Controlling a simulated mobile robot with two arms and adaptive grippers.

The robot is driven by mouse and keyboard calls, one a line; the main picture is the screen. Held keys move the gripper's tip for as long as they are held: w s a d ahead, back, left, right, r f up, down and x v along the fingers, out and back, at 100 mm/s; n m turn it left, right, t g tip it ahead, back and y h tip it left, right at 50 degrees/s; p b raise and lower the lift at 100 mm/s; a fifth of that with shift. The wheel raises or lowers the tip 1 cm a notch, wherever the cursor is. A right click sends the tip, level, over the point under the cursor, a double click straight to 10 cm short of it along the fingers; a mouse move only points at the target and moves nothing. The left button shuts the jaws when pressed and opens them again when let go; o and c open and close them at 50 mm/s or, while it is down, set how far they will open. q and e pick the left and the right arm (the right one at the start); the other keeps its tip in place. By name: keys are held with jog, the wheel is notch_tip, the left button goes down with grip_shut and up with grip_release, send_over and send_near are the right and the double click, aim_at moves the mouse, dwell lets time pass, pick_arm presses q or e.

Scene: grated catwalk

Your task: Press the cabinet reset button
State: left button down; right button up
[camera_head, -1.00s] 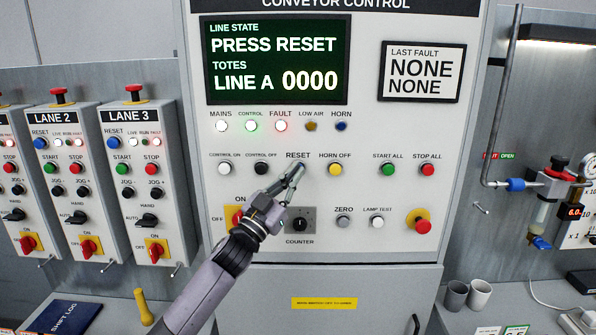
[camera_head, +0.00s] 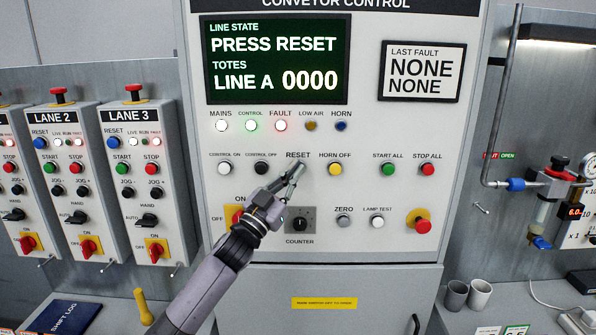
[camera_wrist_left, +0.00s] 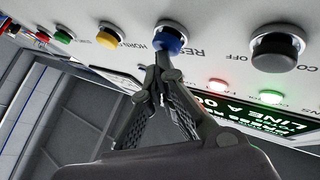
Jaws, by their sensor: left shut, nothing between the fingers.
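The cabinet (camera_head: 362,210) is the large light grey CONVEYOR CONTROL panel in the head view. Its screen (camera_head: 276,60) reads PRESS RESET. My left gripper (camera_head: 298,170) is shut and empty, its fingertips just below the RESET label and covering most of that button in the head view. In the left wrist view the blue reset button (camera_wrist_left: 172,36) stands right beyond the fingertips (camera_wrist_left: 163,62). Whether they touch it I cannot tell. The FAULT lamp (camera_head: 281,126) glows red. My right gripper is not in view.
The black control-off button (camera_head: 261,168) and yellow horn-off button (camera_head: 335,169) flank the fingertips closely. The counter key switch (camera_head: 300,221) lies below. Lane boxes with blue reset buttons of their own, such as LANE 3 (camera_head: 135,185), stand at the left.

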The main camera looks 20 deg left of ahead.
pick_arm(q)
jog(key=shift+w+a, duration=0.15)
jog(key=shift+w, duration=0.4)
dwell(0.4)
jog(key=shift+s, duration=0.1)
jog(key=shift+s+d+p, duration=0.15)
jog(key=shift+s, duration=0.4)
jog(key=shift+s+d+p, duration=0.15)
jog(key=shift+s, duration=0.4)
jog(key=s+p, duration=0.1)
jog(key=s, duration=0.1)
jog(key=s+d, duration=0.1)
jog(key=s, duration=0.1)
jog(key=shift+s+d+p, duration=0.2)
jog(key=shift+s+p, duration=0.15)
jog(key=shift+s, duration=0.05)
dwell(0.4)
